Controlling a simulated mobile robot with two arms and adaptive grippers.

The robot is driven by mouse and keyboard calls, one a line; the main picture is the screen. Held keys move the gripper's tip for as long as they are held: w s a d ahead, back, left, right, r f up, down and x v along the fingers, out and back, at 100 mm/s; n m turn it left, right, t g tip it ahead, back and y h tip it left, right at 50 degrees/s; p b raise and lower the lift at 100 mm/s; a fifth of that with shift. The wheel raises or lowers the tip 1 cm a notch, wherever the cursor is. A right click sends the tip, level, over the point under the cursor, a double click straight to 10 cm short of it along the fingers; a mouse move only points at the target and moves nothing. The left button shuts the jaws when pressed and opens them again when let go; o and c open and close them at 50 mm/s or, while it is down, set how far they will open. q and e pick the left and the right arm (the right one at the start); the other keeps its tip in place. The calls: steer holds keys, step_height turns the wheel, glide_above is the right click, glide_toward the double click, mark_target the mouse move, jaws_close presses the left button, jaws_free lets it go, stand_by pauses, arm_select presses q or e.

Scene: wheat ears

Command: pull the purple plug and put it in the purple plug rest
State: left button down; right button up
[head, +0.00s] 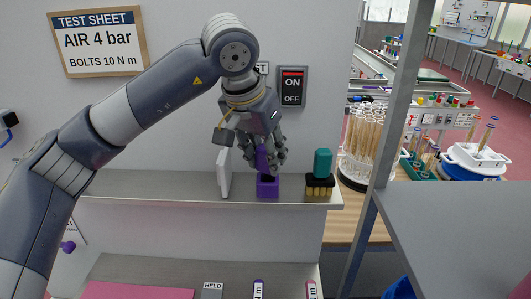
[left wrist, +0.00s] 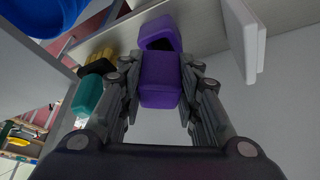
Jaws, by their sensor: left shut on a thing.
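My left gripper (head: 267,160) is shut on the purple plug (head: 262,159) above the shelf. In the left wrist view the plug (left wrist: 160,80) sits between the two fingers. A purple block with a dark opening, which looks like the purple plug rest (head: 267,189), stands on the shelf just below the plug. The rest also shows in the left wrist view (left wrist: 159,32), right beyond the plug's end. The plug is at or just over the opening; I cannot tell whether they touch. My fingers partly hide the plug in the head view. My right gripper is not in view.
A white upright panel (head: 224,172) stands close left of the rest. A teal block (head: 322,162) on a black-and-yellow base (head: 319,187) stands to the right. The shelf (head: 150,184) is clear at left. A grey post (head: 397,110) rises at right.

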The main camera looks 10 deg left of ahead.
arm_select(q)
steer(key=shift+f+b, duration=0.85)
steer(key=shift+f, duration=0.35)
steer(key=c, duration=1.1)
jaws_free()
steer(key=shift+r, duration=0.15)
